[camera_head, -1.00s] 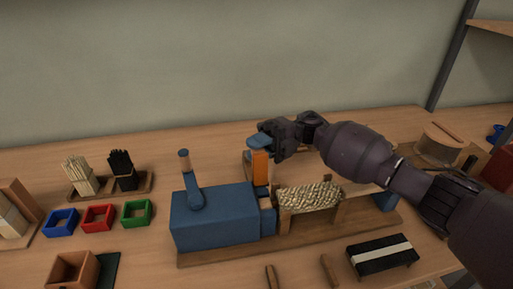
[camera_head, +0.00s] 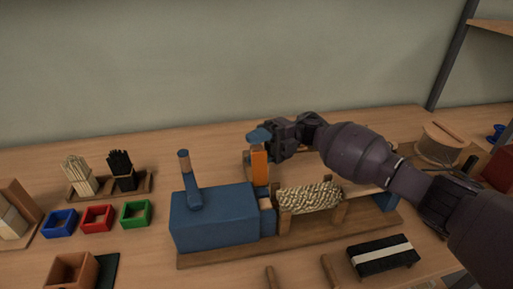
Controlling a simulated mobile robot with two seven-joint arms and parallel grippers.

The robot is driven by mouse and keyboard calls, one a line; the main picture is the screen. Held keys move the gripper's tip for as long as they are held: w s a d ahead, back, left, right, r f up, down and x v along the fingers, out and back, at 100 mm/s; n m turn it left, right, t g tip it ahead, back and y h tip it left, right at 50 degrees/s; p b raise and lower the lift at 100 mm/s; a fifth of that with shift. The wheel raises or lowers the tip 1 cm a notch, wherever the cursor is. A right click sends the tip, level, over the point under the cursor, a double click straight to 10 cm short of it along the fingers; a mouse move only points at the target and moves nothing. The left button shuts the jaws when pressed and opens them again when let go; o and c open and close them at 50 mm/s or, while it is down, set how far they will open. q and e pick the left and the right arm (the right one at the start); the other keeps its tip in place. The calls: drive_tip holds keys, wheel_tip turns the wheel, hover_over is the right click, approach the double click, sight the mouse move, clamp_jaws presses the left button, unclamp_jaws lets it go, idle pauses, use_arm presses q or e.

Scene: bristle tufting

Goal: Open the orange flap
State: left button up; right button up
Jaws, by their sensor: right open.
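I cannot tell whether the fingers touch the tab. My left gripper is not in view.
A bristle-covered roller (camera_head: 309,197) lies right of the flap on the machine's wooden base. Red (camera_head: 97,217), blue (camera_head: 60,222) and green (camera_head: 136,213) boxes stand at the left. A black brush block (camera_head: 383,255) lies at the front right.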

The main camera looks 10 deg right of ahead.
drive_tip(key=b+v, duration=0.2)
drive_tip(key=v, duration=0.8)
drive_tip(key=shift+w+d, duration=0.2)
drive_tip(key=shift+d, duration=0.15)
